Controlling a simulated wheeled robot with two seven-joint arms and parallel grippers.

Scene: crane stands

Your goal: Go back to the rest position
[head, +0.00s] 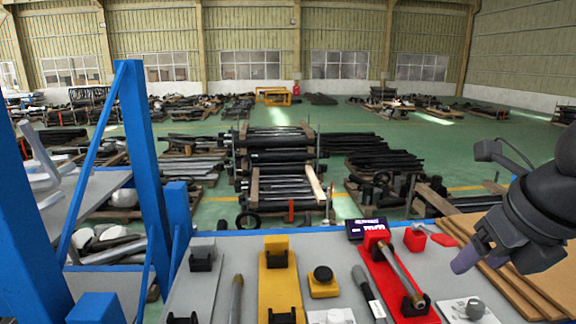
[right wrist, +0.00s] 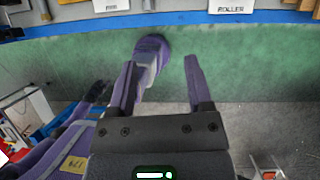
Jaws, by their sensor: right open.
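My right gripper (head: 468,258) comes in from the right edge of the head view, above the right part of the workbench, with one purple fingertip showing clearly. In the right wrist view its two fingers (right wrist: 161,90) are apart, with nothing held between them. A purple and grey rounded shape (right wrist: 150,52) shows behind the left finger; I cannot tell what it is. My left gripper is not in view.
Below stands a grey bench (head: 215,255) with a yellow stand (head: 280,290), a red stand (head: 383,275) bearing a metal rod, and a yellow box with a black button (head: 323,281). Wooden boards (head: 510,275) lie under the right gripper. A blue frame (head: 140,150) rises at left.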

